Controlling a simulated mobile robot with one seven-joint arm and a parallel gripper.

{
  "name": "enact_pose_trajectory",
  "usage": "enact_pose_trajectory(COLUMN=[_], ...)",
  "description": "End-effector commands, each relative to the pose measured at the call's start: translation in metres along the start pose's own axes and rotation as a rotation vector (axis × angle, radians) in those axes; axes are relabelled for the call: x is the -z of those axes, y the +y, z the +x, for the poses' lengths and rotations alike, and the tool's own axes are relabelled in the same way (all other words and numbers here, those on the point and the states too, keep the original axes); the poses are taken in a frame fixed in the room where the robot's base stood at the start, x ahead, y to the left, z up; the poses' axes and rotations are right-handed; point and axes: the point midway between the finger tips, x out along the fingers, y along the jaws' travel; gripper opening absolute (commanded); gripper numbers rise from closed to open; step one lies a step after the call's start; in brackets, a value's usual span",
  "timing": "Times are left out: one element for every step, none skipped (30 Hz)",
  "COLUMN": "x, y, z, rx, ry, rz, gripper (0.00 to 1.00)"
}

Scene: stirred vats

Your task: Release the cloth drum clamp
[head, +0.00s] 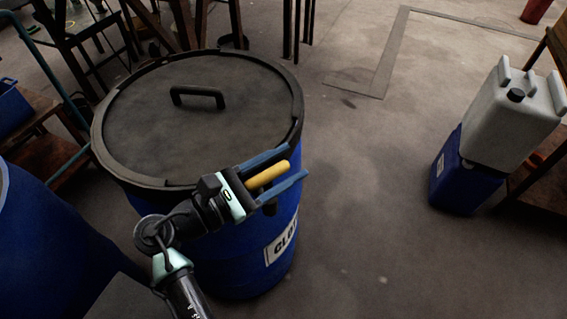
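The cloth drum is a blue drum (230,255) with a dark lid (150,120), a black handle on top and a dark rim band (297,100). A white label (282,240) reading "CLO…" is partly cut off from view by the drum's curve. A yellow clamp lever (270,174) shows at the drum's front right rim. My gripper (298,161) is at that rim, its two blue fingers spread on either side of the lever. A gap shows between the lever and the lower finger. Contact with the upper finger cannot be told. The clamp's base is hidden behind my gripper.
Another blue drum (40,250) stands close at the lower left. A grey jerrycan (515,105) sits on a blue container (460,180) at the right, beside a wooden shelf. Dark racks stand behind the drum. The floor (370,190) between drum and containers is clear.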

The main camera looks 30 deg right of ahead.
Motion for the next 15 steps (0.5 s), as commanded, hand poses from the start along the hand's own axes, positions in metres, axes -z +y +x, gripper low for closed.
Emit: enact_pose_trajectory(x=[-0.0001,-0.0001,-0.0001,0.0,0.0,0.0,0.0,0.0,0.0,0.0,0.0,0.0,0.0,0.0,0.0], y=[0.0001,0.0001,0.0001,0.0001,0.0002,0.0002,0.0002,0.0002,0.0002,0.0002,0.0002,0.0002,0.0002,0.0002,0.0002], z=[-0.0002,-0.0002,-0.0003,-0.0003,-0.0004,-0.0004,-0.0004,-0.0004,-0.0005,-0.0005,-0.0005,-0.0005,-0.0005,-0.0006,-0.0006], rx=[0.0,0.0,0.0,0.0,0.0,0.0,0.0,0.0,0.0,0.0,0.0,0.0,0.0,0.0,-0.001], ry=[0.0,0.0,0.0,0.0,0.0,0.0,0.0,0.0,0.0,0.0,0.0,0.0,0.0,0.0,0.0], rz=[0.0,0.0,0.0,0.0,0.0,0.0,0.0,0.001,0.0,0.0,0.0,0.0,0.0,0.0,0.0], gripper=[0.44,0.39,0.32,0.26,0.21,0.14,0.08,0.03,0.0,0.0,0.0,0.0,0.0,0.0,0.0])
